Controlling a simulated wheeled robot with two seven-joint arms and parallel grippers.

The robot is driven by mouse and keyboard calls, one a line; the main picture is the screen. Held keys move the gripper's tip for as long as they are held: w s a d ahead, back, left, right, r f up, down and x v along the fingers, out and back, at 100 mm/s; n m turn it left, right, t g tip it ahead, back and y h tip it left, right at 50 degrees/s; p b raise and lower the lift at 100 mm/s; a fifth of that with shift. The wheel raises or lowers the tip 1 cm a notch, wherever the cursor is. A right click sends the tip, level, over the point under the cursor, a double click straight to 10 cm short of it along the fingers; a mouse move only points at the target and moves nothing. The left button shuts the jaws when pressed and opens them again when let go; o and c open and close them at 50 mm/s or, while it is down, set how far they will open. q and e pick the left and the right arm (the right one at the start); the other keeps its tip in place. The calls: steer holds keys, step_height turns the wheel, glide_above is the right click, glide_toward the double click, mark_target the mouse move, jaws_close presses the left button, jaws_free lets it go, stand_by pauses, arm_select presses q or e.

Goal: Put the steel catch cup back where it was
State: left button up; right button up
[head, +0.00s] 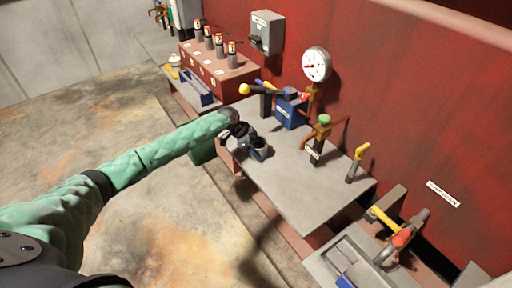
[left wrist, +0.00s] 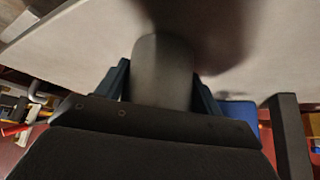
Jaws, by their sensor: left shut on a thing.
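The steel catch cup (head: 260,149) is a small dark grey cup, over the front left part of the grey bench top (head: 290,180). My left gripper (head: 247,140) is shut on it, reaching in from the left. In the left wrist view the cup (left wrist: 163,72) is a grey cylinder between the two fingers of my left gripper (left wrist: 163,90). The bench top shows beyond it. I cannot tell whether the cup touches the bench. My right gripper is not in view.
Behind the cup stand a yellow-knobbed lever (head: 262,92), a blue box (head: 291,110) and a green-topped valve (head: 321,135). A yellow-handled lever (head: 358,162) stands further right. A gauge (head: 316,64) is by the red wall. The bench's front right is clear, with a sink (head: 345,262) beyond.

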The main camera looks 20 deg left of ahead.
arm_select(q)
steer(key=shift+f, duration=0.15)
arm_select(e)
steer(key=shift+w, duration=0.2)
arm_select(q)
steer(key=o, duration=1.1)
steer(key=shift+r, duration=0.25)
steer(key=shift+a+r+b, duration=0.15)
steer(key=shift+a+b, duration=0.1)
steer(key=shift+b, duration=0.05)
steer(key=b+v, duration=0.1)
steer(key=v, duration=0.2)
steer(key=shift+b+v, duration=1.35)
steer(key=shift+v, duration=2.8)
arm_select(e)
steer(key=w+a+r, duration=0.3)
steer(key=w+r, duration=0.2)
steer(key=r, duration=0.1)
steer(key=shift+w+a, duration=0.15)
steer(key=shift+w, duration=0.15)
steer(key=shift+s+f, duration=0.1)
